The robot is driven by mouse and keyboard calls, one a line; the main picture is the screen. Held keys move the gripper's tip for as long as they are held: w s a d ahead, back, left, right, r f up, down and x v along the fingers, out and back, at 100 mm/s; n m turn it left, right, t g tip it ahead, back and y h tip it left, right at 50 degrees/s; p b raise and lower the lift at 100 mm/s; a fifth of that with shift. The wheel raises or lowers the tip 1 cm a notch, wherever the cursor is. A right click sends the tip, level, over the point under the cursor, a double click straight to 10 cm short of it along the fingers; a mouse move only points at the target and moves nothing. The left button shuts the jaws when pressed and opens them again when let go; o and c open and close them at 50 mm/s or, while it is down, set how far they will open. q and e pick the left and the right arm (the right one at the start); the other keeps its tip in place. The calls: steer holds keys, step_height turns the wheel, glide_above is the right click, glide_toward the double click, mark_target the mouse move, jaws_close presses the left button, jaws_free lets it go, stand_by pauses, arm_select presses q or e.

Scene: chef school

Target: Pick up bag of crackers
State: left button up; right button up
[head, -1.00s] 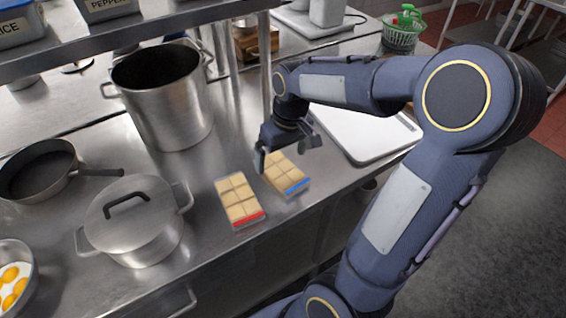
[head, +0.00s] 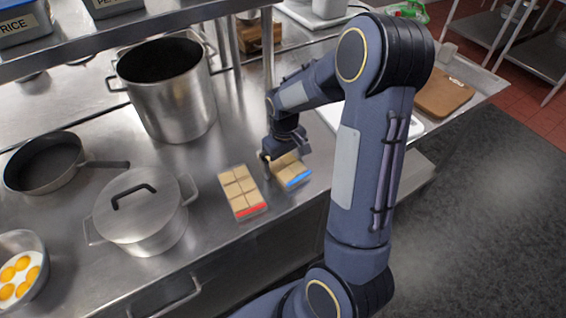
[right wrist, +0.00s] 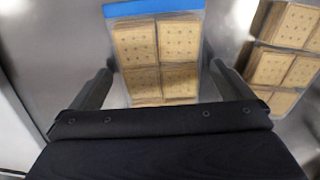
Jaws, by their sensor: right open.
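Two clear bags of square crackers lie flat on the steel counter. The red-edged bag (head: 241,191) is on the left in the head view. The blue-edged bag (head: 294,174) is to its right, partly hidden by my right gripper (head: 285,158). My right gripper is open over the blue-edged bag. In the right wrist view, the blue-edged bag (right wrist: 157,55) lies between the two spread fingers, with its blue edge at the top. The other bag (right wrist: 290,50) is at the right of that view. My left gripper is not in view.
A lidded pot (head: 140,222), a tall stockpot (head: 170,100), a frying pan (head: 45,165) and a bowl of eggs (head: 38,268) stand left of the bags. A shelf (head: 140,30) and its post (head: 267,60) are behind. A white board (head: 330,114) lies to the right.

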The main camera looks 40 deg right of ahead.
steer(key=c, duration=1)
steer(key=shift+c, duration=0.2)
steer(key=shift+r, duration=0.15)
